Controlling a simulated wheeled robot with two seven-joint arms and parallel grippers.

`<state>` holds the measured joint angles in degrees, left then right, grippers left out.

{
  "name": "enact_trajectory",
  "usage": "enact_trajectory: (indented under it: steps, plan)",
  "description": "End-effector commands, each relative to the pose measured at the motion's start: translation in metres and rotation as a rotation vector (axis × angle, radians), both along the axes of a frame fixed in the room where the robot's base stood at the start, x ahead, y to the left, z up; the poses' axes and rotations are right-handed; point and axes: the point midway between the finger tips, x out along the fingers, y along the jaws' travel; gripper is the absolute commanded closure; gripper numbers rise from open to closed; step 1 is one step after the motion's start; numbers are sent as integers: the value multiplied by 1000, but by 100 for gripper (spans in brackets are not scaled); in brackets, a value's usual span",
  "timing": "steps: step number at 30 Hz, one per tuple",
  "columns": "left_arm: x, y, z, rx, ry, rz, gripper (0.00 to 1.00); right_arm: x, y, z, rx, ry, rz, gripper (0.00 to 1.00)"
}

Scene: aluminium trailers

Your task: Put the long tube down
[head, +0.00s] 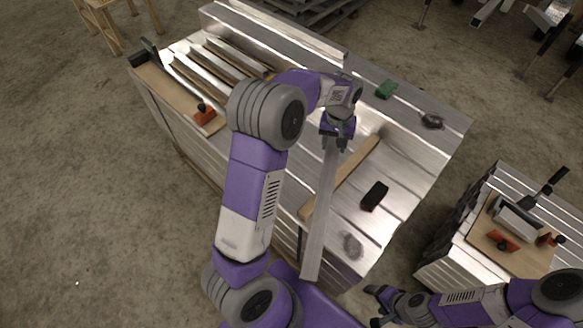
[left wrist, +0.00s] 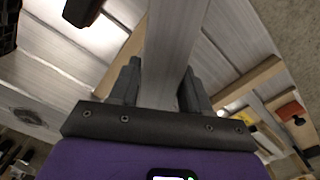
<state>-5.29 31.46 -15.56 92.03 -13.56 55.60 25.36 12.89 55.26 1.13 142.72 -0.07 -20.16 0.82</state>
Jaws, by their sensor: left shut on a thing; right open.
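The long tube (head: 323,215) is a straight grey metal bar. My left gripper (head: 338,143) is shut on it near its far end, and the tube runs from there toward the bottom of the head view, passing over the near edge of the metal-topped workbench (head: 400,150). In the left wrist view the tube (left wrist: 172,50) lies between the two fingers of the left gripper (left wrist: 160,88). Whether the tube touches the bench top cannot be told. My right gripper (head: 378,306) is open and empty at the bottom of the head view, apart from the tube.
On the bench lie a wooden strip (head: 350,175), a black-and-red block (head: 374,196), a green block (head: 386,89) and a dark round object (head: 432,121). Metal bars and an orange-handled tool (head: 204,114) lie at the left. A smaller stack with tools (head: 505,250) stands at right.

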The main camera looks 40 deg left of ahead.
Motion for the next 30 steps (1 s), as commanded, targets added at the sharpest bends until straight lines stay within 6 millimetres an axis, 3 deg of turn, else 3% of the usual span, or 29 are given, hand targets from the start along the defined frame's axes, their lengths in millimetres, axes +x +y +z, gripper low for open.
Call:
enact_trajectory:
  steps: [9, 15, 20, 30]
  plan:
    - [-27, 79, -29, 4, 5, 681, 100, 0, 0, 26, 0, 0, 0, 28]
    - [-43, 107, -41, 10, 1, 959, 100, 0, 0, 33, 0, 0, 0, 28]
    - [-47, 114, -51, 13, 0, 1034, 100, 0, 0, 32, 0, 0, 0, 28]
    - [-48, 115, -104, 13, 3, 1038, 100, 0, 0, 17, 0, 0, 0, 28]
